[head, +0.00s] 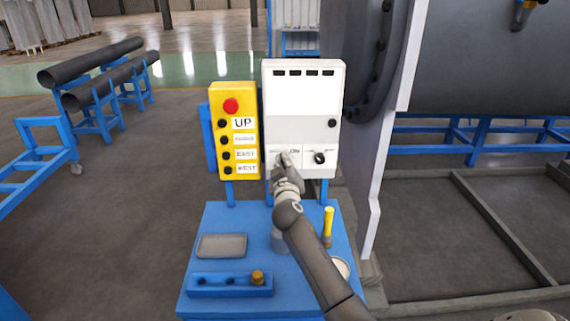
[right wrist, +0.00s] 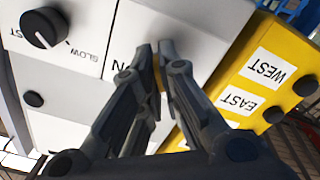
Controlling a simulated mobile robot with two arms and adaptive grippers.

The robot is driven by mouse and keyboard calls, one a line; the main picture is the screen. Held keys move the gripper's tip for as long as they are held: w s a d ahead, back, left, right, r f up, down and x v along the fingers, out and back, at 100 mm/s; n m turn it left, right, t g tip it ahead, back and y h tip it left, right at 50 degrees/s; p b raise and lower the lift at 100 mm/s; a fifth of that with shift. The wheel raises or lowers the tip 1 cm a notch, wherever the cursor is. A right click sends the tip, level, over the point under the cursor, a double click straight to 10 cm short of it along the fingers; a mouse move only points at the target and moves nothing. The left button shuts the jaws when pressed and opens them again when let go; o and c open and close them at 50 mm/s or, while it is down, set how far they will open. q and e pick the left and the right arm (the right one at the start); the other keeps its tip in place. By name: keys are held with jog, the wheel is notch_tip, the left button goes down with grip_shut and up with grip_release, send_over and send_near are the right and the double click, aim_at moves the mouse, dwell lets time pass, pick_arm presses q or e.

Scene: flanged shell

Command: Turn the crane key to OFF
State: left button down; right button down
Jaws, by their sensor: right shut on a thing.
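The white control box (head: 304,105) stands upright behind the blue work table, with the key switch at its lower left beside an ON label. My right gripper (head: 284,163) is at that switch and covers the key in the head view. In the right wrist view my right gripper (right wrist: 156,58) is shut, its fingertips close together against the white panel (right wrist: 70,95) beside the "ON" lettering. Only a thin brownish sliver of the crane key (right wrist: 157,79) shows between the fingers; its angle cannot be told. My left gripper is not in view.
A black selector knob (head: 319,158) sits right of the key. The yellow push-button box (head: 214,150) with a red button stands close on the left. The blue table (head: 210,222) holds a grey tray (head: 222,246), a blue block (head: 215,285) and a yellow-handled tool (head: 328,222).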

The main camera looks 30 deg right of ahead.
jog(key=shift+n, duration=1)
jog(key=shift+f, duration=0.1)
jog(key=c, duration=1.6)
grip_release()
jog(key=shift+c, duration=0.2)
jog(key=v, duration=1.2)
jog(key=shift+s, duration=0.1)
